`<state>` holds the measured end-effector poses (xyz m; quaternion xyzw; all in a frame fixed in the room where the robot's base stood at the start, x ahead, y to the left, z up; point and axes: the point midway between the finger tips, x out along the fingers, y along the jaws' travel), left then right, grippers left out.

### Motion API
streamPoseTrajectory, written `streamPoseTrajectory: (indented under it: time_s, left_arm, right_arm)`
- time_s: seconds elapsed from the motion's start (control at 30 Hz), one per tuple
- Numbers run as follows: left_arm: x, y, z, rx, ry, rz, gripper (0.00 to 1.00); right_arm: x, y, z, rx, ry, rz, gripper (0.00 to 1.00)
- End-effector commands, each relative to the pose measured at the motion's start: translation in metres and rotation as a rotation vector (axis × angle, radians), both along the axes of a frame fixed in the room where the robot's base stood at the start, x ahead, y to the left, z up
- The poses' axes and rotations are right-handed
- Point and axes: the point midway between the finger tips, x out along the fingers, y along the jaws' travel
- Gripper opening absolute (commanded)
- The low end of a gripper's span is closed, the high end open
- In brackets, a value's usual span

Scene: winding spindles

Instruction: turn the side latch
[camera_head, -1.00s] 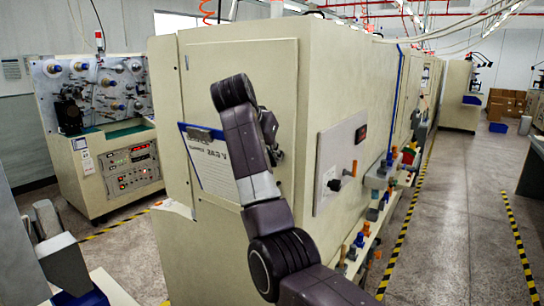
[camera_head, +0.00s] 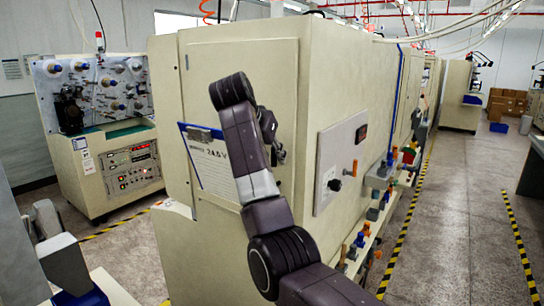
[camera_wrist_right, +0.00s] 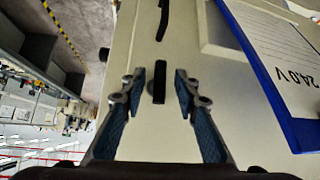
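A short black latch (camera_wrist_right: 159,82) stands out on the cream cabinet face in the right wrist view. My right gripper (camera_wrist_right: 158,84) is open, with one finger on each side of the latch and a gap to both. The fingertips do not visibly touch it. In the head view my right gripper (camera_head: 277,151) is at the right part of the large cream cabinet's (camera_head: 240,70) front panel, and it and the arm hide the latch there. My left gripper is not clearly seen.
A longer black handle (camera_wrist_right: 162,18) lies beyond the latch. A blue clipboard with paper (camera_head: 212,165) hangs left of my right arm; it also shows close to the gripper in the wrist view (camera_wrist_right: 275,75). A control box with a black knob (camera_head: 335,185) is around the corner.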

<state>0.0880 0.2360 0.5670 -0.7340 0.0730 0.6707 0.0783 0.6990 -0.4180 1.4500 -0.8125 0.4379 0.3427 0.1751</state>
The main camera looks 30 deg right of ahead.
Motion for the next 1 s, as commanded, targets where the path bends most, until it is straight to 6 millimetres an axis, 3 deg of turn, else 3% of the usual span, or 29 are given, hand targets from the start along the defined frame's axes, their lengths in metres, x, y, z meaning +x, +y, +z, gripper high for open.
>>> streamPoseTrajectory:
  time_s: [0.5,0.7,1.0]
  left_arm:
    - [0.001,-0.001,0.000,-0.001,-0.002,-0.001,0.40]
    - [0.002,-0.001,0.000,-0.001,-0.002,-0.001,0.40]
    - [0.002,-0.001,0.000,-0.001,-0.002,-0.001,0.40]
  right_arm:
    - [-0.035,0.058,0.068,0.003,-0.003,0.004,0.29]
    - [-0.043,0.068,0.081,0.002,-0.001,0.001,0.29]
    - [-0.045,0.070,0.083,0.000,0.002,0.000,0.29]
